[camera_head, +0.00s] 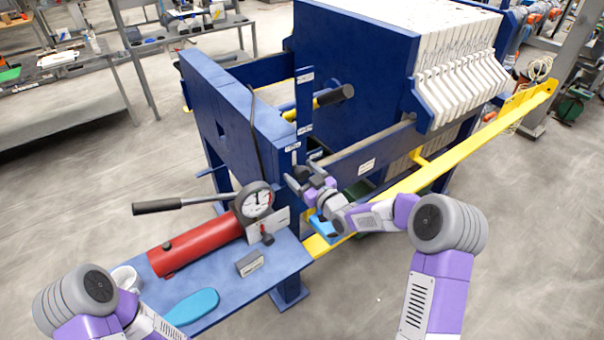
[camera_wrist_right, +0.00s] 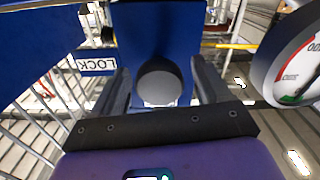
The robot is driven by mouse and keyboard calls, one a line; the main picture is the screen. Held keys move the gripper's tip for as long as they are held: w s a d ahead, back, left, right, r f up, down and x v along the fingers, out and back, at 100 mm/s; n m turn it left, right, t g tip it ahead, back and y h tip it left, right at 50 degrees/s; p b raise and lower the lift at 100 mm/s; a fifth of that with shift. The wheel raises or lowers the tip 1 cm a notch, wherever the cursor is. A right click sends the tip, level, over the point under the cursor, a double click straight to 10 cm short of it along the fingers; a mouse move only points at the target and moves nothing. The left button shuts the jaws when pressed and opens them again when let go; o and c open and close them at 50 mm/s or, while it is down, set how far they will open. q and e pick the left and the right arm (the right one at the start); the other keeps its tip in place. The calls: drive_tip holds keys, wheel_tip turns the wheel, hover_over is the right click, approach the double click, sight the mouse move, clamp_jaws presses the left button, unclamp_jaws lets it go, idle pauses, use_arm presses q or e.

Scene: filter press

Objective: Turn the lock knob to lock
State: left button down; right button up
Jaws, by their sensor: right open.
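The lock knob (camera_wrist_right: 160,80) is a round dark grey knob in front of a blue post (camera_wrist_right: 158,38) in the right wrist view. It sits between the two fingers of my right gripper (camera_wrist_right: 162,88), which is open, with small gaps showing on both sides. A white LOCK label (camera_wrist_right: 97,63) is to the left of the knob there. In the head view my right gripper (camera_head: 306,188) is at the blue post beside the pressure gauge, and the knob is not clearly visible. My left arm shows at the bottom left, but its gripper is out of view.
The pressure gauge (camera_head: 255,201) stands close left of the right gripper, above a red cylinder (camera_head: 197,245) with a black-gripped lever (camera_head: 170,204). A blue bench plate (camera_head: 240,289) holds a small grey block (camera_head: 249,263). A yellow rail (camera_head: 455,150) runs along the press.

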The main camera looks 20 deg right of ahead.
drive_tip(key=c, duration=1)
drive_tip(key=shift+c, duration=0.2)
